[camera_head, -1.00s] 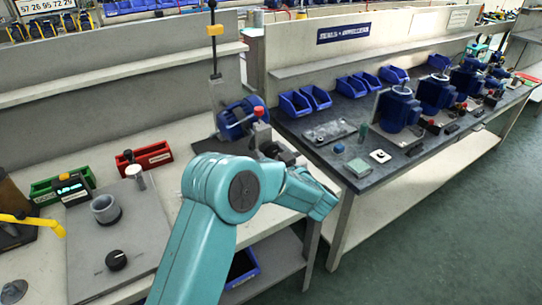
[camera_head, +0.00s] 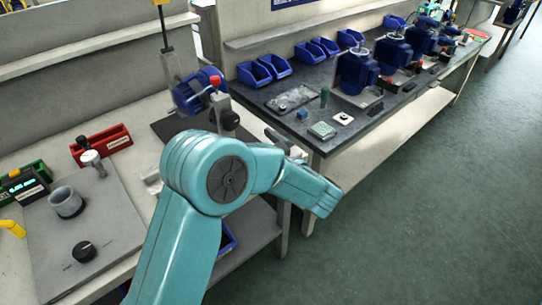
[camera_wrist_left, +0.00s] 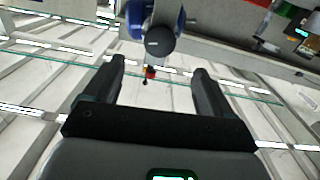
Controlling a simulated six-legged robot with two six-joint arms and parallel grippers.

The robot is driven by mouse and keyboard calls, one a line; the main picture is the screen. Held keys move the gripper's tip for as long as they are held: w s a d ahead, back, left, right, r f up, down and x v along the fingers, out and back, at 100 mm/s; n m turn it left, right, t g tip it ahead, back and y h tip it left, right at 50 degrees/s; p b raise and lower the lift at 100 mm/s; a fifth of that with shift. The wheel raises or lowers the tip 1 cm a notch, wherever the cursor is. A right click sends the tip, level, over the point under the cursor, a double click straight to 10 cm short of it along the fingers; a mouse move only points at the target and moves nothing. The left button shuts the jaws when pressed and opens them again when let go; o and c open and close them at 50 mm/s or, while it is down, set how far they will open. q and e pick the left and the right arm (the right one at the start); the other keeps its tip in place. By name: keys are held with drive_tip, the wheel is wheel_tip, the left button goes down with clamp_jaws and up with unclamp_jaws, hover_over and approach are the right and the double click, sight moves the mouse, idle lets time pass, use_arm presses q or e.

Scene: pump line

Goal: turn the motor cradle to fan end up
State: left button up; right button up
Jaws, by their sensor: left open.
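The motor cradle (camera_head: 186,97) holds a blue motor with a red knob (camera_head: 215,80) on a grey upright. It stands on a dark plate on the left bench, partly hidden by my left arm. In the head view the left gripper (camera_head: 284,143) is mostly hidden behind my teal arm, right of the cradle. My right gripper is not in view.
A red bin (camera_head: 104,146) and a grey panel with a cup (camera_head: 67,202) and a black knob are at left. The right bench holds blue bins (camera_head: 265,68), several blue motors (camera_head: 357,68) and small parts. Green floor (camera_head: 440,190) is open at right.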

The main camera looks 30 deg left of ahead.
use_arm(q)
drive_tip(key=v, duration=0.5)
drive_tip(key=shift+d, duration=0.1)
